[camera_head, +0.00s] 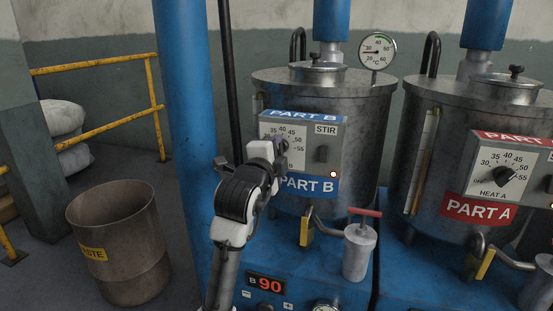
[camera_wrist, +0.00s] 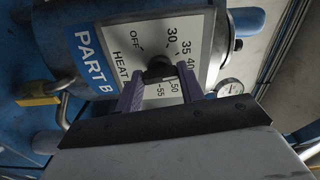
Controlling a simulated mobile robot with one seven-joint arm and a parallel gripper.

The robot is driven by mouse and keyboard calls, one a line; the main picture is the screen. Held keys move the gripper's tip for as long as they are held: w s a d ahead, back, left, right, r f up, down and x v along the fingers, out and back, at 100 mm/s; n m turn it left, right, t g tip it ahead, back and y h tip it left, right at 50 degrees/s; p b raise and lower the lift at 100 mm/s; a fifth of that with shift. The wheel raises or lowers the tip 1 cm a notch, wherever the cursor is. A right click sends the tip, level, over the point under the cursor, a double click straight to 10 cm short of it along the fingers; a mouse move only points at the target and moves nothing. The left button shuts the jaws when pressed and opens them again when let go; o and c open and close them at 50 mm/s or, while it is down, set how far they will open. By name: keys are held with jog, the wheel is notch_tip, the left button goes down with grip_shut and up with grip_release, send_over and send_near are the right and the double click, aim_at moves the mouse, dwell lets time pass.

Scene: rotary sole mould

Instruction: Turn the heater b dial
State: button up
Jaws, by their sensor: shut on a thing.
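The heater B dial is a dark round knob (camera_wrist: 160,69) on a white scale plate marked OFF and 30 to 55. In the wrist view my gripper (camera_wrist: 161,82) has its two purple fingers on either side of the knob, shut on it. The knob's pointer is hidden between the fingers, so its setting cannot be read. In the head view my gripper (camera_head: 279,150) reaches the Part B control box (camera_head: 322,158) from the left and covers most of the dial and the lower scale.
A thermometer gauge (camera_head: 376,51) rises behind. A waste bin (camera_head: 118,240) stands at left.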

jog(key=shift+m+b, duration=0.3)
jog(key=shift+m, duration=0.4)
jog(key=o, duration=1)
jog(key=v, duration=1.4)
jog(key=shift+b, duration=0.4)
